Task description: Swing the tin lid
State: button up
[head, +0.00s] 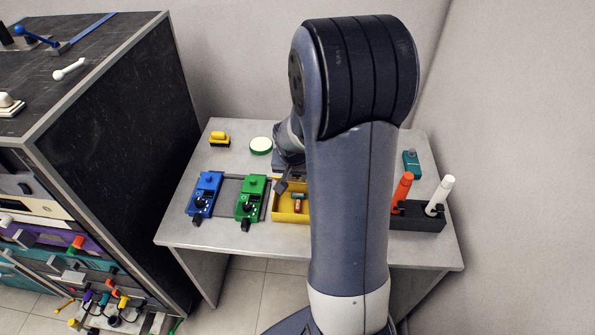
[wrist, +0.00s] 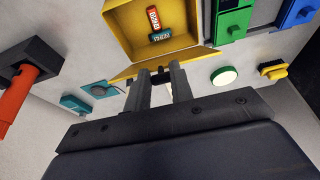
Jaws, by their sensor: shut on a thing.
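The yellow tin (wrist: 113,22) stands open in the wrist view, with small red and teal labelled pieces (wrist: 156,25) inside. Its yellow lid (wrist: 200,57) shows as a narrow slanted flap along the tin's near edge. My gripper (wrist: 160,75) is shut at the lid, on what looks like a small dark tab or handle between the fingers. In the head view the tin (head: 289,217) is on the table, its right part hidden behind my arm.
Blue (head: 203,196) and green (head: 250,198) devices stand left of the tin. A round green-and-white piece (head: 261,146) and a yellow block (head: 219,139) lie behind. A dark holder (head: 418,218) with orange and white sticks and a teal device (head: 411,163) are at the right.

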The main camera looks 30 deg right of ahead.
jog(key=shift+s+a+f+b, duration=0.55)
jog(key=shift+s+f+b, duration=0.1)
jog(key=shift+s+f, duration=0.15)
jog(key=shift+s+a+f+b, duration=0.4)
jog(key=shift+s+f+b, duration=0.2)
jog(key=shift+f+b, duration=0.3)
jog(key=shift+s+a+f+b, duration=0.35)
jog(key=shift+s+f+b, duration=0.25)
jog(key=shift+b, duration=0.45)
jog(key=shift+w+f, duration=0.1)
jog(key=f+b, duration=0.1)
jog(key=s+f+b, duration=0.1)
jog(key=b, duration=0.1)
jog(key=a+f+b, duration=0.1)
jog(key=shift+s+f, duration=0.2)
jog(key=shift+f, duration=0.15)
